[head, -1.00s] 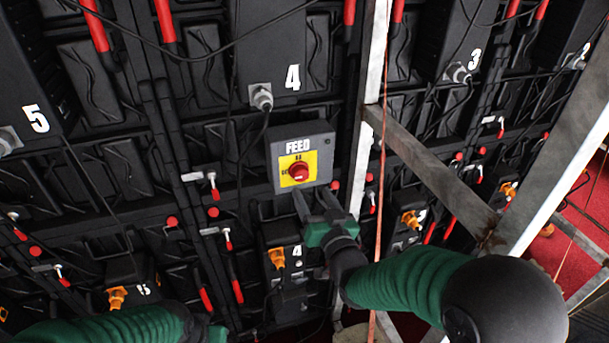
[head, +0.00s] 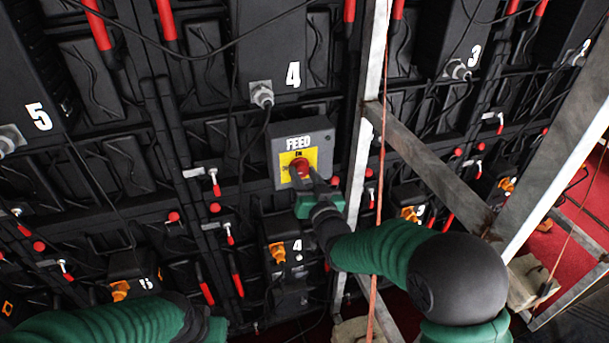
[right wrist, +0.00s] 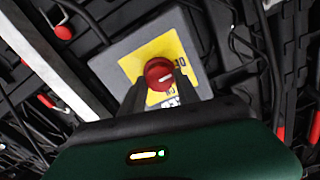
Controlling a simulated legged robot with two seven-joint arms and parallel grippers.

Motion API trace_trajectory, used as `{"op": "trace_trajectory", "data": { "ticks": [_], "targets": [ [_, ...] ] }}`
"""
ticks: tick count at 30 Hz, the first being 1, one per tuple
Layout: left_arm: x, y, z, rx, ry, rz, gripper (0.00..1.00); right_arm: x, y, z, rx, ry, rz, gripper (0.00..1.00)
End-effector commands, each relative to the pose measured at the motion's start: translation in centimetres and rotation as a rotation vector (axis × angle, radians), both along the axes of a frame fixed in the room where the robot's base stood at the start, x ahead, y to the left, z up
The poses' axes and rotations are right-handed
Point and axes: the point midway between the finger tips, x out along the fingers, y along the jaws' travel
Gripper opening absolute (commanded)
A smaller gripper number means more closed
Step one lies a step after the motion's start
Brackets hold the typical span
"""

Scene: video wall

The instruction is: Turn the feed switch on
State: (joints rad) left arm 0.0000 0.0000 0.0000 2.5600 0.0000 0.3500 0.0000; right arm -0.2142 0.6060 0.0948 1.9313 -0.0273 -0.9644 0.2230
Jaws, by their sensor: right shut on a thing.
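The feed switch is a grey box (head: 328,142) labelled FEED, with a yellow plate (head: 286,166) and a red round knob (head: 299,166). My right gripper (head: 307,172) is at the knob from below, its two dark fingers on either side. In the right wrist view the red knob (right wrist: 158,73) sits between the fingertips (right wrist: 158,84), with a pale mark on its face. The fingers are shut on the knob and partly hide its lower side and the plate's lettering. My left arm shows at the lower left; the state of its gripper cannot be made out.
Black panels with red handles, red buttons and loose cables surround the box. A grey metal post (head: 357,190) rises just right of the box, with a diagonal beam (head: 430,165) beyond. A cable (head: 381,170) hangs by the post. An orange connector (head: 277,251) sits below.

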Motion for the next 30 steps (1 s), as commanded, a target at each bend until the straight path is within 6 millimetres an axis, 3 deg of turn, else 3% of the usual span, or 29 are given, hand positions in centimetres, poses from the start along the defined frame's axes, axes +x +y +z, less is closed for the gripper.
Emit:
{"op": "trace_trajectory", "data": {
  "ticks": [3,14,30],
  "targets": [
    [0.0,0.0,0.0,0.0,0.0,0.0,0.0,0.0,0.0,0.0,0.0,0.0,-0.001,0.0],
    [0.0,0.0,-0.6,0.0,0.0,0.0,0.0,0.0,-0.1,-0.2,0.047,0.015,-0.001,0.0],
    [0.0,0.0,-4.2,0.0,0.0,0.0,0.0,0.1,-0.3,-0.5,0.444,0.143,-0.004,0.0]
  ]
}}
